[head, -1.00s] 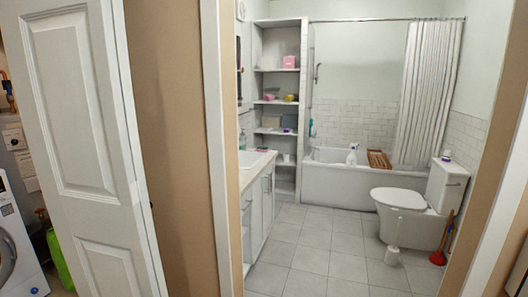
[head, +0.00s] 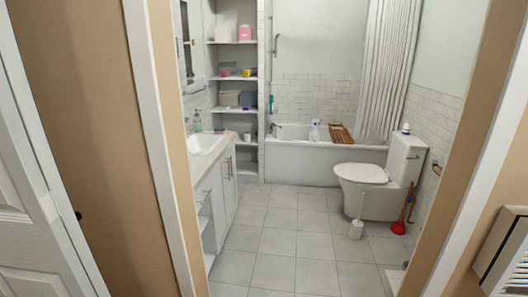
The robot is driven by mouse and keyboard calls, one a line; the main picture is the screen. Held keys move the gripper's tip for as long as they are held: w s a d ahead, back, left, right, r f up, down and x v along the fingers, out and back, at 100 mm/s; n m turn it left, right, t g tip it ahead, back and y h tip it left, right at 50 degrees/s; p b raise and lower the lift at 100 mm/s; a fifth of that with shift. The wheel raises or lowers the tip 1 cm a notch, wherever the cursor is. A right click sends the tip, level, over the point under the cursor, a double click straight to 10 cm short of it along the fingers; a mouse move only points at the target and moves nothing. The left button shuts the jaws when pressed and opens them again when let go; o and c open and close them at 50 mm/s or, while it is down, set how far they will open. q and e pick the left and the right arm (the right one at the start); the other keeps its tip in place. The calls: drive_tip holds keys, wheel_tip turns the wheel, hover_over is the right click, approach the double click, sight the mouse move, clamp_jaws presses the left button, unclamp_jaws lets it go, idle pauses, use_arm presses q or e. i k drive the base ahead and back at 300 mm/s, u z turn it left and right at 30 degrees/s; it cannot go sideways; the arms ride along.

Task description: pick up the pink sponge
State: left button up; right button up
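A small pink item (head: 225,72), which looks like the pink sponge, lies on a shelf at the back left of the bathroom. It is too small and far off to make out its exact shape. A yellow item (head: 248,72) lies on the same shelf to its right. A larger pink object (head: 245,33) stands on the shelf above. Neither of my grippers is in view.
A doorway frames the bathroom, with a white door (head: 22,200) at left. The sink cabinet (head: 205,200) runs along the left wall. The toilet (head: 375,180), toilet brush (head: 356,228) and red plunger (head: 399,227) stand at right. The tiled floor (head: 285,240) between is clear.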

sight(217, 130)
drive_tip(key=z, duration=0.35)
drive_tip(key=i, duration=2.25)
drive_tip(key=u, duration=0.25)
drive_tip(key=i, duration=1.3)
drive_tip(key=u, duration=1.65)
drive_tip(key=i, duration=0.95)
drive_tip(key=u, duration=0.7)
